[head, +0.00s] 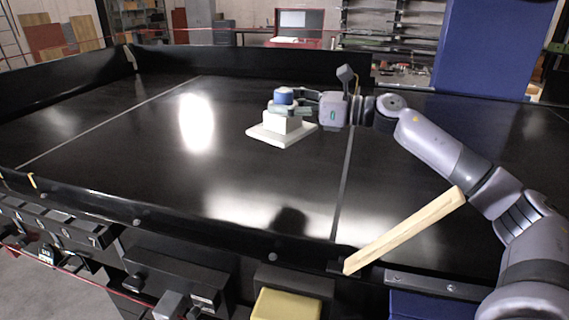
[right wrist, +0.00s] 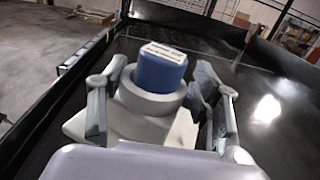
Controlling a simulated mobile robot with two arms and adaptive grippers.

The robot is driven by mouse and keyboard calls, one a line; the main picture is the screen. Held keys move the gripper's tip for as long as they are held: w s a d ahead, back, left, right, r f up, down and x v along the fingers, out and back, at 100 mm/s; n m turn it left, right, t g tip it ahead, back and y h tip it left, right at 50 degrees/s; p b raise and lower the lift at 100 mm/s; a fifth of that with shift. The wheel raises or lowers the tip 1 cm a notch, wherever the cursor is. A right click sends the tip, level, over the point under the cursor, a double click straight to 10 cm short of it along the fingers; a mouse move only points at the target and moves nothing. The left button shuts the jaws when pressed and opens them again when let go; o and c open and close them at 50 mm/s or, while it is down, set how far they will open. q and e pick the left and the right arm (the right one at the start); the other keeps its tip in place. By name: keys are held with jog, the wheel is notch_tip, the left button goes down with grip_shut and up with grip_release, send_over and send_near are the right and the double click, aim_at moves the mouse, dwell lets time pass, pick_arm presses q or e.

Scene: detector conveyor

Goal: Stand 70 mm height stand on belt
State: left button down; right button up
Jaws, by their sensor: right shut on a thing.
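The stand is a pale piece with a wide flat base (head: 265,134), a narrower block and a blue top (head: 284,96). It is upright at the belt (head: 230,170), right of the belt's middle; I cannot tell whether its base touches the surface. My right gripper (head: 290,108) reaches in from the right and is shut on the stand's upper part. In the right wrist view the gripper's fingers (right wrist: 160,105) lie on both sides of the stand's round collar, below the blue top (right wrist: 161,70). My left gripper is not in view.
Black side walls (head: 70,95) edge the belt, with a front rail (head: 150,222) nearest me. A wooden strip (head: 405,230) leans over the front right edge. A yellow block (head: 286,305) sits below the rail. Most of the belt is clear.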

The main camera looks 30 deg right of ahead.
notch_tip(320, 180, down, 14)
jog(key=p, duration=0.2)
jog(key=shift+w+d+f+p, duration=0.1)
jog(key=shift+w+p, duration=0.05)
jog(key=shift+p, duration=0.2)
jog(key=o, duration=0.9)
jog(key=shift+f, duration=0.15)
jog(key=o, duration=0.5)
jog(key=shift+c, duration=0.2)
